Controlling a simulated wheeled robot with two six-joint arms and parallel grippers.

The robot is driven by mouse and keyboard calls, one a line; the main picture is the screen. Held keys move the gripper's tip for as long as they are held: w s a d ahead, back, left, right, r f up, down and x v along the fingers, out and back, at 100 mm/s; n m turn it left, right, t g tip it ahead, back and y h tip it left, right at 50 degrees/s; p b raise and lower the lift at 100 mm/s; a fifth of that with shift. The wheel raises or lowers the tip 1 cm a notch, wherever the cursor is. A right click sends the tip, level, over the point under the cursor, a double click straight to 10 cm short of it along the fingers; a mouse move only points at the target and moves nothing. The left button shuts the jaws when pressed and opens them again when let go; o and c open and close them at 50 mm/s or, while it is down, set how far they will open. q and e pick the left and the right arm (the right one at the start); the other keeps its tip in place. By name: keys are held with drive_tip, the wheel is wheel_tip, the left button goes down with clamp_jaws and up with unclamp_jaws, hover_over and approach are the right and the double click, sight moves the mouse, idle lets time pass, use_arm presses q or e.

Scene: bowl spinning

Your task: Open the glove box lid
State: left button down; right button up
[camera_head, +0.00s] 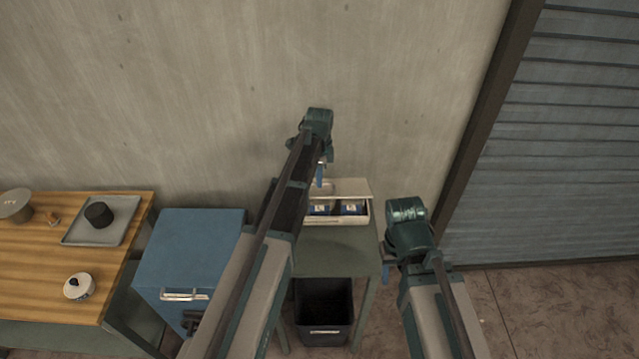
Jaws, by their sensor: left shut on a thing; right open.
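The glove box (312,220) is a small cream box on a small grey-green table. Its cream lid (353,187) is raised at the back, and two dark blue packs with pale labels (354,208) show in the opening. My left gripper (320,178) is over the lid's left part, pointing down, shut on the lid; its arm hides the left end of the box. My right gripper (387,262) is open and empty, to the right of the small table and nearer to me than the box.
A blue cabinet (195,245) with a metal handle stands left of the small table (345,260). A black bin (324,312) sits under that table. A wooden table (45,255) holds a tray (75,237) with a dark bowl at far left. The wall is close behind.

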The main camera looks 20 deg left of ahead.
use_arm(q)
drive_tip(key=w+a+r, duration=0.1)
drive_tip(key=w+a, duration=0.1)
drive_tip(key=w, duration=0.7)
drive_tip(key=w+a+r+p, duration=0.1)
drive_tip(key=w+a, duration=0.2)
drive_tip(key=w, duration=0.7)
drive_tip(key=shift+a+r, duration=0.35)
drive_tip(key=shift+r, duration=0.05)
use_arm(e)
drive_tip(key=shift+w+a+r, duration=0.1)
drive_tip(key=shift+w+r, duration=0.25)
drive_tip(key=shift+r, duration=0.3)
drive_tip(key=shift+w+a+r, duration=0.1)
drive_tip(key=shift+w+r, duration=0.2)
drive_tip(key=shift+r, duration=0.3)
use_arm(q)
drive_tip(key=shift+w, duration=0.2)
drive_tip(key=c, duration=1)
unclamp_jaws()
drive_tip(key=shift+w+a+f, duration=0.1)
drive_tip(key=shift+w, duration=0.05)
drive_tip(key=shift+o, duration=0.5)
drive_tip(key=shift+w+f, duration=0.2)
drive_tip(key=shift+f, duration=0.05)
use_arm(e)
drive_tip(key=shift+w+a+f, duration=0.1)
drive_tip(key=shift+w+f, duration=0.05)
drive_tip(key=shift+w, duration=0.3)
